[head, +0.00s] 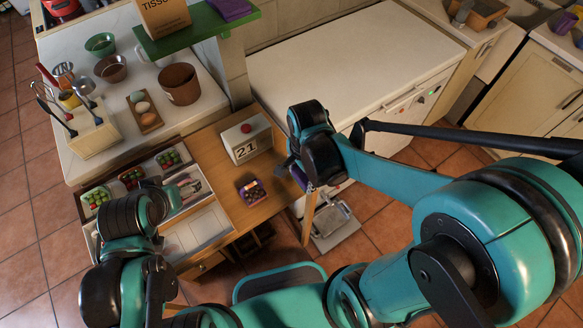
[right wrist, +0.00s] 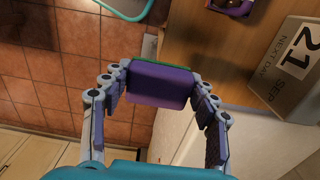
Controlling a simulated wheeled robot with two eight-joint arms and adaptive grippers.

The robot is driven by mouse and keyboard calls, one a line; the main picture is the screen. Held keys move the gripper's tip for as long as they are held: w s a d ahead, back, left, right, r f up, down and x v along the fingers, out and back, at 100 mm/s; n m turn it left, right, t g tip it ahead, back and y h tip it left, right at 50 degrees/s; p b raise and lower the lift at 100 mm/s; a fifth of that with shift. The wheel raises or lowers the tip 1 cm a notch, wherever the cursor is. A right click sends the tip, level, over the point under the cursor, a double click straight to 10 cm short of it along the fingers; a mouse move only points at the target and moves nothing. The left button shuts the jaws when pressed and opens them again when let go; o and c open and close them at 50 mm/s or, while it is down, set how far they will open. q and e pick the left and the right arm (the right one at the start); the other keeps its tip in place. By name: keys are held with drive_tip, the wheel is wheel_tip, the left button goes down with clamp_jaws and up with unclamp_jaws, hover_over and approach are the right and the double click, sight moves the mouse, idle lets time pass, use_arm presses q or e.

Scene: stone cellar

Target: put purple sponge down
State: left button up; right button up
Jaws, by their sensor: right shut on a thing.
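The purple sponge (right wrist: 160,86) with a thin green edge sits between the two fingers of my right gripper (right wrist: 158,80) in the right wrist view. My right gripper (head: 297,178) is shut on it and holds it near the right edge of the wooden counter (head: 222,187). In the head view the sponge is mostly hidden by the gripper. My left gripper (head: 188,188) is over the divided tray area at the left; its fingers are too small to tell open from shut.
A calendar block (head: 246,143) and a dark purple-trimmed basket (head: 252,190) stand on the wooden counter. A green shelf (head: 195,32) holds a tissue box (head: 164,15) and a purple item (head: 230,8). A white worktop (head: 340,60) at the back is clear.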

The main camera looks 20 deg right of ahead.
drive_tip(key=w+f, duration=0.1)
drive_tip(key=w, duration=0.2)
drive_tip(key=w+f+b, duration=0.1)
drive_tip(key=w+f, duration=0.1)
drive_tip(key=w, duration=0.1)
drive_tip(key=w+a+f+b, duration=0.1)
drive_tip(key=w+f, duration=0.1)
drive_tip(key=w, duration=0.1)
drive_tip(key=shift+f, duration=0.25)
drive_tip(key=shift+f+b, duration=1.05)
drive_tip(key=shift+f, duration=0.95)
drive_tip(key=o, duration=1.2)
drive_tip(key=shift+f, duration=0.1)
